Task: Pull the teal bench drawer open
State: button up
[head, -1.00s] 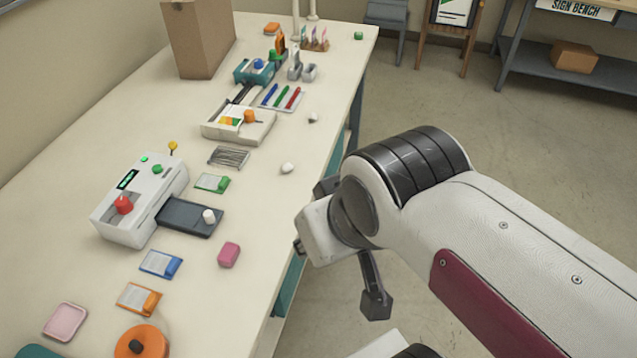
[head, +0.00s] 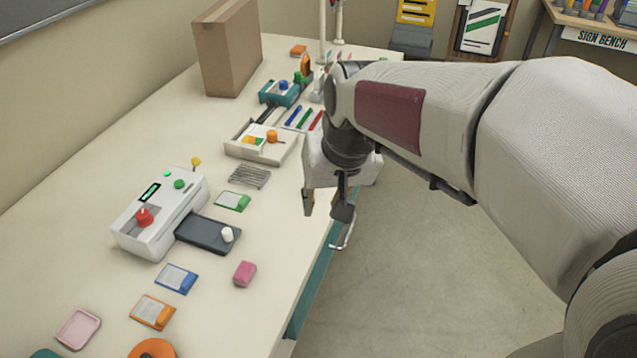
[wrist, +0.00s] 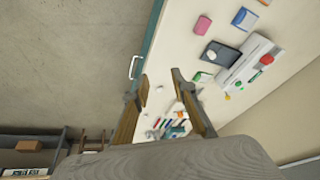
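The teal drawer front (head: 312,288) runs along the bench's right side in the head view. Its pale bar handle (head: 345,234) sticks out from it, just below my gripper (head: 324,209). The teal front (wrist: 149,45) is a narrow strip in the wrist view, with the handle (wrist: 134,67) on its floor side. My gripper (wrist: 161,76) is open, with nothing between its fingers. In the wrist view the handle lies left of the left fingertip, outside the gap. The drawer looks flush with the bench; part of its front is hidden by my gripper.
The bench top (head: 90,215) holds a white machine (head: 160,215), a pink block (head: 245,273), several coloured cards and a cardboard box (head: 228,45). The floor (head: 430,270) right of the bench is clear. A sign bench (head: 590,38) stands at the back right.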

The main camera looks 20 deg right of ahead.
jog(key=w+d+f+m, duration=0.2)
jog(key=w+d+f, duration=0.3)
jog(key=w, duration=0.2)
jog(key=m+g+y, duration=0.1)
jog(key=m+g, duration=0.1)
jog(key=m, duration=0.2)
send_near(349, 232)
jog(key=shift+w+d, duration=0.2)
jog(key=shift+f, duration=0.2)
jog(key=shift+w+a+f, duration=0.15)
jog(key=shift+a+f, duration=0.05)
jog(key=shift+f, duration=1.05)
jog(key=shift+w+a+f, duration=0.15)
jog(key=shift+a+f, duration=0.05)
jog(key=shift+f, duration=1)
jog(key=shift+w+a+f, duration=0.15)
jog(key=shift+w+f, duration=0.05)
jog(key=shift+f, duration=1.05)
grip_shut()
